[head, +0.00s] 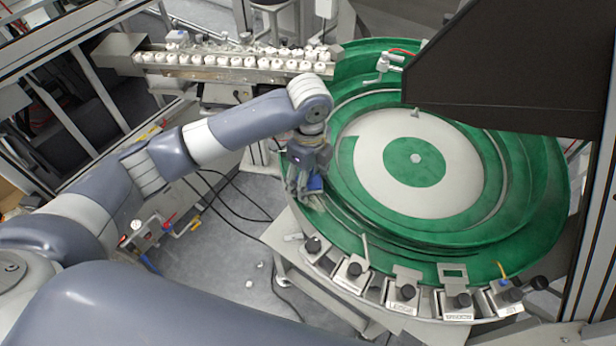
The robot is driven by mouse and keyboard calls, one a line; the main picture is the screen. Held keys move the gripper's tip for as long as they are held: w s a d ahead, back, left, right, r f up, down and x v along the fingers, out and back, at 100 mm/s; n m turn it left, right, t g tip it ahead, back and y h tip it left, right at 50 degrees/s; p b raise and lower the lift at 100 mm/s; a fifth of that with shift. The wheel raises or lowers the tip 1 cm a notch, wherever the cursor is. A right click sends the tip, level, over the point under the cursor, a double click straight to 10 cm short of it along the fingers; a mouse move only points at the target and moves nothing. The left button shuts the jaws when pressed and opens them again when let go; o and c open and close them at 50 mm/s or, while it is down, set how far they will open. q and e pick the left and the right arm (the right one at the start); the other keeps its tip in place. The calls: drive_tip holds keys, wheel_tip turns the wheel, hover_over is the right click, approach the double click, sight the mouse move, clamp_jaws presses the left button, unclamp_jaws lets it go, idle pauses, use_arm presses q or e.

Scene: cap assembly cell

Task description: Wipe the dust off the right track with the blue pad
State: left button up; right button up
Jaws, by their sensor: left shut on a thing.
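The blue pad (315,184) is held in my left gripper (307,192), which is shut on it. The gripper points down over the left rim of the round green bowl feeder (520,240), and its fingers hide part of the pad. I cannot tell whether the pad touches the green track below it. A straight metal track (215,72) carrying a row of white caps runs out from the bowl's upper left. Dust cannot be made out on either surface at this size. My right gripper is not in view.
A dark hopper (510,70) overhangs the bowl's upper right. Several clamp blocks with black knobs (403,292) line the bowl's front edge. A small nozzle with a red hose (384,64) stands at the back. Black cables (240,205) and a few white caps lie on the grey floor.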

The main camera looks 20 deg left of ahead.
use_arm(q)
drive_tip(key=shift+w+a+r, duration=0.15)
drive_tip(key=shift+w+a, duration=0.1)
drive_tip(key=shift+w, duration=0.05)
drive_tip(key=shift+c, duration=0.2)
drive_tip(key=shift+w+a+r, duration=0.45)
drive_tip(key=shift+w+a, duration=0.1)
drive_tip(key=shift+w, duration=0.05)
drive_tip(key=shift+o, duration=0.2)
drive_tip(key=shift+w+a+r, duration=0.1)
drive_tip(key=shift+a+r, duration=0.05)
drive_tip(key=shift+r, duration=0.3)
drive_tip(key=shift+w+a+r, duration=0.2)
drive_tip(key=shift+a+r, duration=0.25)
drive_tip(key=shift+r, duration=0.05)
drive_tip(key=r, duration=0.2)
drive_tip(key=d+r, duration=0.1)
drive_tip(key=shift+s+r, duration=0.25)
drive_tip(key=shift+s, duration=0.1)
drive_tip(key=shift+w+a, duration=0.1)
drive_tip(key=shift+r, duration=1.45)
